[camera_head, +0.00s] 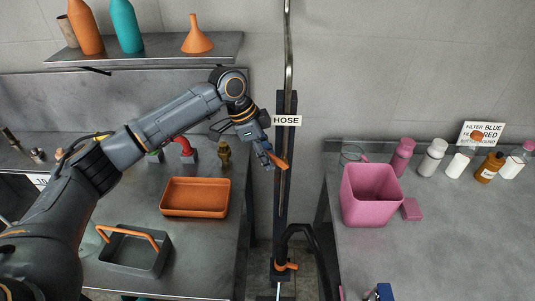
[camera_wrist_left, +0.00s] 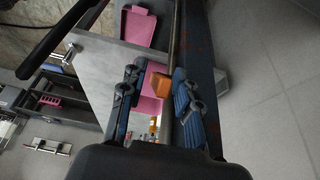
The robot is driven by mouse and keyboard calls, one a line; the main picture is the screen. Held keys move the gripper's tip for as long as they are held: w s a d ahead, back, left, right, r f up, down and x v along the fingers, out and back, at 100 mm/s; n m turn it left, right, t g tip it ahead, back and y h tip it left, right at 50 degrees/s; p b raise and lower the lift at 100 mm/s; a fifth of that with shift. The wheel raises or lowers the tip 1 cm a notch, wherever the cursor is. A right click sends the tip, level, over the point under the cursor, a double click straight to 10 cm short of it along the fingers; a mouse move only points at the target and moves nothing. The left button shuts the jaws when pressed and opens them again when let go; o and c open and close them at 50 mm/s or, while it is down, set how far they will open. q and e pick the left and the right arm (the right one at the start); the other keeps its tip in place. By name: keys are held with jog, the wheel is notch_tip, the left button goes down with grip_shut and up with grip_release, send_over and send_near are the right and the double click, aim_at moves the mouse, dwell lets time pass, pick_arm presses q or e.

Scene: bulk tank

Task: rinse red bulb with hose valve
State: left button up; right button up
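The hose post (camera_head: 283,190) stands between two benches, with a HOSE sign (camera_head: 288,120). An orange valve handle (camera_head: 279,162) sits on it just below the sign. My left gripper (camera_head: 268,155) is at this handle. In the left wrist view its fingers (camera_wrist_left: 157,88) are apart, with the orange handle (camera_wrist_left: 159,83) between their tips; I cannot tell if they touch it. A red curved piece (camera_head: 186,147) stands at the back of the left bench; I cannot tell whether it is the red bulb. A blue and dark part (camera_head: 381,292) at the bottom edge may be my right gripper, mostly cut off.
An orange tray (camera_head: 195,211) and a grey caddy (camera_head: 130,262) are on the left bench. A pink bin (camera_head: 369,210) and several bottles (camera_head: 432,158) are on the right bench. A black hose (camera_head: 315,242) and a lower orange lever (camera_head: 286,266) are on the post.

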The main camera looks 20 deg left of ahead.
pick_arm(q)
grip_shut()
